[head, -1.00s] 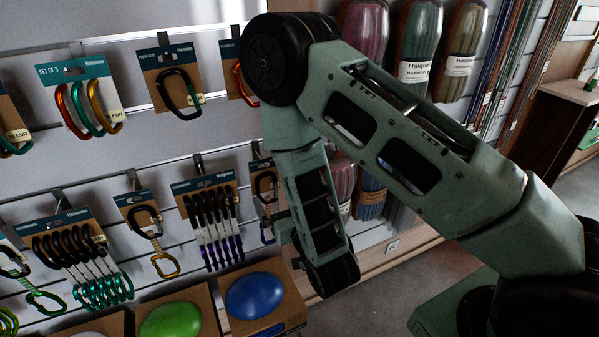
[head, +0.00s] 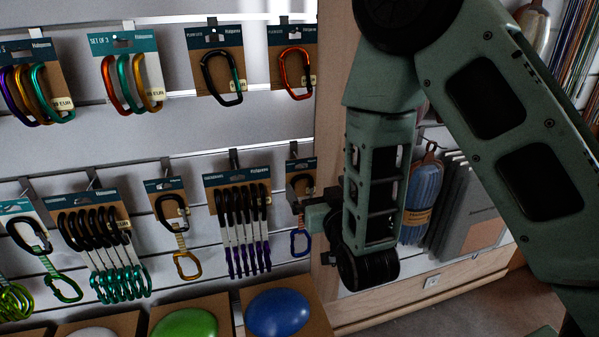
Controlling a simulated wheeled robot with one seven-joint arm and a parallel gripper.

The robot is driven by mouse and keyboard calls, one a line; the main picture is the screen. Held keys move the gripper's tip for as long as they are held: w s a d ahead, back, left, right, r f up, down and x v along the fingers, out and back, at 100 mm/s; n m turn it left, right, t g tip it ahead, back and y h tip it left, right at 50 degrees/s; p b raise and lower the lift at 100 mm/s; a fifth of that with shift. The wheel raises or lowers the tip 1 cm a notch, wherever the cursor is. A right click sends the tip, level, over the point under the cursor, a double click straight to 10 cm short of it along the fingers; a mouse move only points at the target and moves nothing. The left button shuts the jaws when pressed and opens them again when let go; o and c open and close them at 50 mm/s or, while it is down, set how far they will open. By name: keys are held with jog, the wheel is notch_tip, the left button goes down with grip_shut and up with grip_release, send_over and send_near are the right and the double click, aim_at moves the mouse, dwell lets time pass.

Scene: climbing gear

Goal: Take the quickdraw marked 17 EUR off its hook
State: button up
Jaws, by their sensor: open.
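Single quickdraws on cards hang in the lower row: a black and green one (head: 62,289), a black and orange one (head: 186,264) and a black and blue one (head: 300,243). I cannot read a 17 EUR mark on any of them. My gripper (head: 301,208) is small and dark in the picture, points left, and is open. It is in front of or beside the black and blue quickdraw and overlaps its card's right part. I cannot tell whether they touch. The finger details are partly lost in the dark.
Multi-packs of quickdraws, one with purple ends (head: 246,230) and one with green ends (head: 108,255), hang between the singles. Carabiner cards (head: 216,70) hang above. Boxes with a green hold (head: 184,325) and a blue hold (head: 278,312) stand below. A blue bundle (head: 422,200) is right of my arm.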

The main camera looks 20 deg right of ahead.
aim_at(302, 161)
jog(key=shift+f+b, duration=0.25)
jog(key=shift+b, duration=0.3)
jog(key=w, duration=0.5)
jog(key=w+p, duration=0.1)
jog(key=w, duration=0.3)
jog(key=w+p, duration=0.1)
jog(key=w, duration=0.4)
jog(key=shift+w+r, duration=0.25)
jog(key=shift+w, duration=0.05)
jog(key=shift+r, duration=0.1)
jog(key=c, duration=1.1)
